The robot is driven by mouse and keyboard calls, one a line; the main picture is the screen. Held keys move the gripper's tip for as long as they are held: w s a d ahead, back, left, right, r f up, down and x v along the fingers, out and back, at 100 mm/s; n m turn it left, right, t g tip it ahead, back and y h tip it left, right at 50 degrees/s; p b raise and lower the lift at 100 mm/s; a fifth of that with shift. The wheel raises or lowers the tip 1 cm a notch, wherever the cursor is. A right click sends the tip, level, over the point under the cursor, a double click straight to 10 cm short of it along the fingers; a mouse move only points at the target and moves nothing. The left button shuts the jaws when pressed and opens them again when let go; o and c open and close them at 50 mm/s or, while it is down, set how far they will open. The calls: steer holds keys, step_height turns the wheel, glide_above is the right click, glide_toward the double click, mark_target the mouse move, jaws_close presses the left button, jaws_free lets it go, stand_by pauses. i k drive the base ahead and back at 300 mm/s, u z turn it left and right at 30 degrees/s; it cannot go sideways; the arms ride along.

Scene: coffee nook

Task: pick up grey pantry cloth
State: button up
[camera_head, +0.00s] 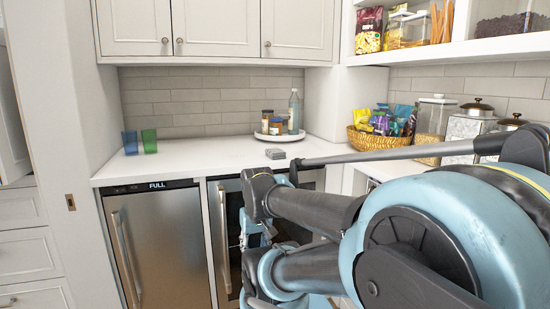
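A small folded grey cloth (275,154) lies on the white counter (190,161), near its front edge and in front of the round tray. My arm reaches in from the right, and its far end hangs in front of the counter. My gripper (247,240) appears below the counter top, in front of the dark-fronted appliance, below and apart from the cloth. Its fingers are small and partly hidden by my arm, so I cannot tell whether they are open or shut.
A round tray (279,138) holds jars and a bottle. Blue (130,143) and green (149,141) cups stand at the left. A snack basket (374,139) and glass canisters stand at the right. Upper cabinets (216,27) overhang the counter. Its middle is clear.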

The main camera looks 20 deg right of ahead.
mark_target(274, 154)
steer(key=u, duration=0.45)
steer(key=i, duration=0.4)
steer(key=z, duration=1.6)
